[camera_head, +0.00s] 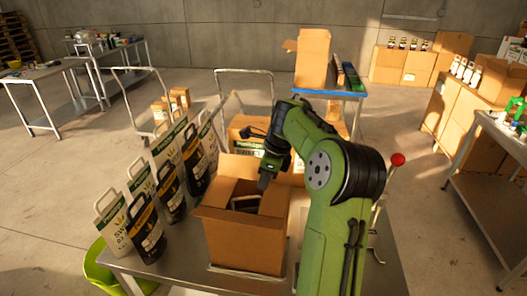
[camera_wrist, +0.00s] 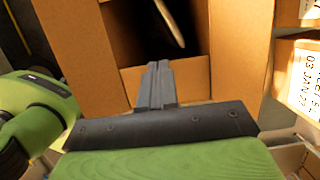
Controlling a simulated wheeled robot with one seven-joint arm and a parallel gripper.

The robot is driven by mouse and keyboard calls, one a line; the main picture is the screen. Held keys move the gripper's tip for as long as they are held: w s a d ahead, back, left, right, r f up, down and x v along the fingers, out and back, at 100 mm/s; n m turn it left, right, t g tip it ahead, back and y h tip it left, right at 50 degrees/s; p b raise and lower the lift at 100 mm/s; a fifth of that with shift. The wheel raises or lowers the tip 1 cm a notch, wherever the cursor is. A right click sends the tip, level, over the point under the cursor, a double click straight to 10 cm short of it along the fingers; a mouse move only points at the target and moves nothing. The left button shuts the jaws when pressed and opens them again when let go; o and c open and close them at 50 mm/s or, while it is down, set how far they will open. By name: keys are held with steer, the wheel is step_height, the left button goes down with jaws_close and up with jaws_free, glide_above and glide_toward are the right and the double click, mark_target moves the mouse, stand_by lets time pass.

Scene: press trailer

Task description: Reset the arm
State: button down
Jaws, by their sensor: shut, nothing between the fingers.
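My green arm reaches over the metal table from the right in the head view. My gripper (camera_head: 264,183) points down at the rim of an open cardboard box (camera_head: 243,243). In the wrist view my gripper (camera_wrist: 157,68) is shut and empty, its fingers pressed together in front of the box opening. The box (camera_wrist: 75,55) stands with its flaps open. A dark item (camera_head: 245,203) lies inside it, and a pale edge shows in the dark interior in the wrist view. Whether the fingers touch the box, I cannot tell.
Several black and white bags (camera_head: 147,232) stand in rows left of the box. A larger labelled carton (camera_head: 246,133) is behind it. A lime-green bin (camera_head: 98,268) is at the table's left end. A side table (camera_head: 487,185) stands at the right; open floor lies between.

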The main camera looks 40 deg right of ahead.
step_height(320, 180, up, 12)
steer(key=p, duration=0.2)
steer(key=shift+a+f, duration=0.15)
